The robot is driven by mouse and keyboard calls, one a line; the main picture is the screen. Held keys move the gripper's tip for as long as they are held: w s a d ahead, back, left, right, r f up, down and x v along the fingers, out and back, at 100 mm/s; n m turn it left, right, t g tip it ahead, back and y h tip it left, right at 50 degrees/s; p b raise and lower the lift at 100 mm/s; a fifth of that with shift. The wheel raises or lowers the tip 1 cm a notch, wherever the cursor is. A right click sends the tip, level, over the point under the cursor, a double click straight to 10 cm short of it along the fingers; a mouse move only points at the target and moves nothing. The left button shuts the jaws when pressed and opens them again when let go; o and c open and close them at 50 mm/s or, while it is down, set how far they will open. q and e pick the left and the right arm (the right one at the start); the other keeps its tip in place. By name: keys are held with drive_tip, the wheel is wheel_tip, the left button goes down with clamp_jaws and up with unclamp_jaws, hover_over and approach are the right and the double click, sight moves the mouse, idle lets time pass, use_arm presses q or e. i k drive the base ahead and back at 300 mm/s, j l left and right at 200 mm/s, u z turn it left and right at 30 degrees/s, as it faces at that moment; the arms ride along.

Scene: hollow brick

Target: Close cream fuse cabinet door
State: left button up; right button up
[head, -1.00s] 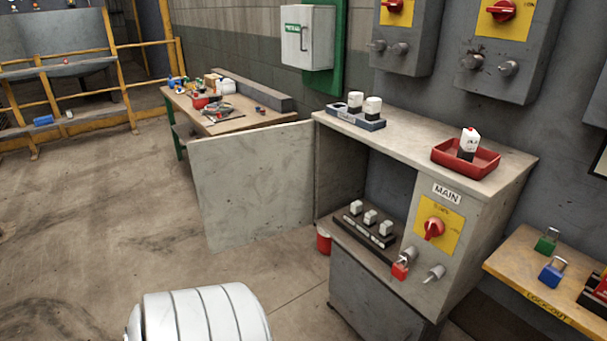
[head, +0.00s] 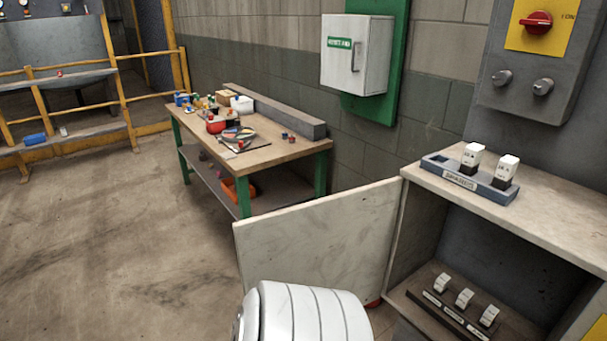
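The cream fuse cabinet (head: 545,220) stands at the right of the head view, cut off by the frame edge. Its cream door (head: 320,237) stands wide open, swung out to the left from the cabinet's left edge. Inside the cabinet, several white fuses (head: 464,298) sit in a dark holder on the floor of the opening. A white rounded part of my arm shows at the bottom middle and covers the door's lower part. Neither of my grippers is in view.
A grey spares rack (head: 467,184) with two white fuses stands on the cabinet top. A workbench (head: 260,155) with tools and small items stands behind the door. A white wall box (head: 355,55) hangs above. The floor (head: 110,240) at left is clear.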

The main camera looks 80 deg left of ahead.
sight(343, 241)
drive_tip(key=k+j, duration=0.15)
drive_tip(key=j, duration=0.25)
drive_tip(key=k+j, duration=0.1)
drive_tip(key=j, duration=0.3)
drive_tip(key=k+j, duration=0.15)
drive_tip(key=j, duration=0.25)
drive_tip(key=k+j, duration=0.15)
drive_tip(key=j, duration=0.25)
drive_tip(key=k+j, duration=0.1)
drive_tip(key=j, duration=0.3)
drive_tip(key=k+j, duration=0.15)
drive_tip(key=j, duration=0.25)
drive_tip(key=k+j, duration=0.15)
drive_tip(key=j, duration=0.25)
drive_tip(key=k+j, duration=0.1)
drive_tip(key=j, duration=0.3)
